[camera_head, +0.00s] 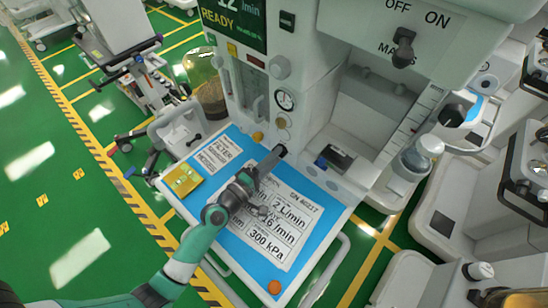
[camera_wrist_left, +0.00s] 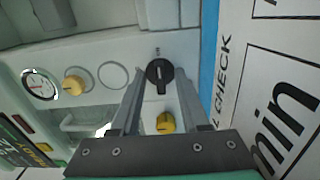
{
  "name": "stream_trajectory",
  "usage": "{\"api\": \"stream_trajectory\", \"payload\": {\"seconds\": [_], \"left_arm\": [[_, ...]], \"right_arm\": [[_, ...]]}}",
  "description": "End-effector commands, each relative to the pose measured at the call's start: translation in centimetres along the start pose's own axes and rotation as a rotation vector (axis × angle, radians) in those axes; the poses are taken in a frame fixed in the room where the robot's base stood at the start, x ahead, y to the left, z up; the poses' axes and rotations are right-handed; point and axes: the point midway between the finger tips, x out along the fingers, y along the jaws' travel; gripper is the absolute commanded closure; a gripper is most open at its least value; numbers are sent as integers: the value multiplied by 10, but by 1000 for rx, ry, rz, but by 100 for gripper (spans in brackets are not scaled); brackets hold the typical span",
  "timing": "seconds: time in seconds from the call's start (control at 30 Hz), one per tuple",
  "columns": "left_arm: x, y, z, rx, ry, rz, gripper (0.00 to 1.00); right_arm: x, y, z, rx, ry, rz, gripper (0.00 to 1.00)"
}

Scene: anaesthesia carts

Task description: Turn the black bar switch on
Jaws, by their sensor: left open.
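A black round knob with a raised bar (camera_wrist_left: 159,76) sits on the pale machine panel in the left wrist view; small lettering beside it is unreadable. My left gripper (camera_wrist_left: 158,70) is open, with its fingers on either side of this knob; contact cannot be told. In the head view, the left gripper (camera_head: 272,160) is over the cart's worktop at the machine's lower front. Another dark bar-like switch (camera_head: 403,54), labelled MAINS with OFF and ON above it, sits high on the machine's right panel, far from the gripper. The right gripper is not in view.
Yellow knobs (camera_wrist_left: 165,123) and a round gauge (camera_wrist_left: 40,84) are near the black knob. The blue-edged worktop (camera_head: 318,237) bears printed cards and a yellow pad (camera_head: 182,180). A white rail (camera_head: 328,270) borders its right side. Other carts stand at the right.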

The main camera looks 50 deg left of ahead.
Motion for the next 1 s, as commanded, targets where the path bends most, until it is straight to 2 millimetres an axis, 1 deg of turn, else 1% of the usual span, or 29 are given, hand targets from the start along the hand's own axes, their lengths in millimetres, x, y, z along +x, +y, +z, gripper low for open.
{"api": "stream_trajectory", "payload": {"seconds": [0.17, 0.27, 0.37, 0.5, 0.6, 0.7, 0.83, 1.0], "left_arm": [[-4, -1, 0, -1, 0, -1, 55], [-16, -2, 0, -2, 1, -2, 55], [-37, -2, 0, -2, 2, -3, 55], [-72, -4, -1, -2, 3, -3, 55], [-93, -3, 0, -2, 3, -2, 55], [-108, -3, -1, -1, 2, -1, 55], [-116, -1, 0, 0, 0, 0, 55], [-116, 0, 0, 0, -1, 0, 55]], "right_arm": [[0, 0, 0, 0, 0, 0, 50], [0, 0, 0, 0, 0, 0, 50], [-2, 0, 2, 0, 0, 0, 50], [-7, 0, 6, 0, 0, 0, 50], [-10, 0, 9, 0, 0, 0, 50], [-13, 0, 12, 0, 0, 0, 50], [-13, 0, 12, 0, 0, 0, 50], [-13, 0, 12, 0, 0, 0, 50]]}}
